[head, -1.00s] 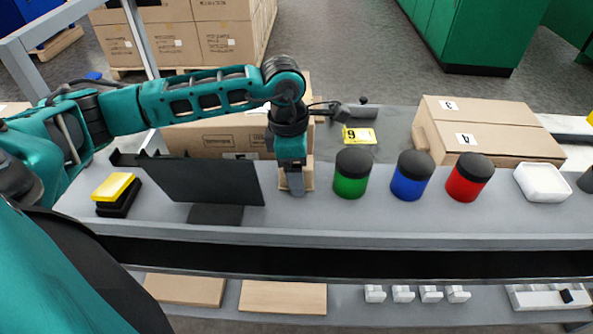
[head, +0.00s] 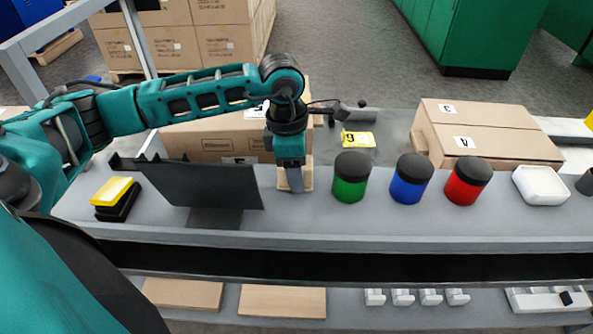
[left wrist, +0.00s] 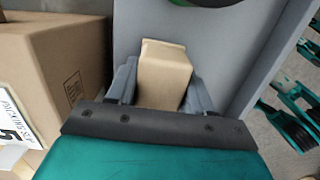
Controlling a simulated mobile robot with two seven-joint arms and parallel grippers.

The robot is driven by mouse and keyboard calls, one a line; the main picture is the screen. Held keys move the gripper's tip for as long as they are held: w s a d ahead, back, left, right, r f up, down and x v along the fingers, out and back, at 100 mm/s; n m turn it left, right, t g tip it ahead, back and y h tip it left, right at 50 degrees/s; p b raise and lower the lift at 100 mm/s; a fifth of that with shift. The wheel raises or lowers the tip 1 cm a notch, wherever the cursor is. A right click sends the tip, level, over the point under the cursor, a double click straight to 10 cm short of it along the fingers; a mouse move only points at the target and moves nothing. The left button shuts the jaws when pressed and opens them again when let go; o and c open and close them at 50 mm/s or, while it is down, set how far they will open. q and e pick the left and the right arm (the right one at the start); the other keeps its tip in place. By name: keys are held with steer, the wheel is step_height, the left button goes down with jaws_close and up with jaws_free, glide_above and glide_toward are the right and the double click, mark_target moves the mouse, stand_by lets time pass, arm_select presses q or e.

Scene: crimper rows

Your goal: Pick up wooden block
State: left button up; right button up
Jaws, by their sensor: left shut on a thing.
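The wooden block (head: 308,177) is a small tan block on the grey shelf, between the dark screen and the green jar. My left gripper (head: 294,180) points down over it and hides much of it in the head view. In the left wrist view the block (left wrist: 163,76) sits between the two grey fingers of my left gripper (left wrist: 160,85), which are shut on it. I cannot tell whether the block is clear of the shelf. My right gripper is not in view.
The dark screen (head: 210,183) stands close left of the gripper. A green jar (head: 350,180) is close on the right, with blue (head: 411,180) and red (head: 466,183) jars beyond. A cardboard box (head: 215,140) is right behind; its side (left wrist: 50,75) fills the wrist view's left.

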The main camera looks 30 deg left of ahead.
arm_select(q)
step_height(320, 180, up, 11)
steer(key=shift+f+p, duration=0.15)
steer(key=shift+p, duration=0.7)
step_height(320, 180, up, 8)
steer(key=p, duration=0.1)
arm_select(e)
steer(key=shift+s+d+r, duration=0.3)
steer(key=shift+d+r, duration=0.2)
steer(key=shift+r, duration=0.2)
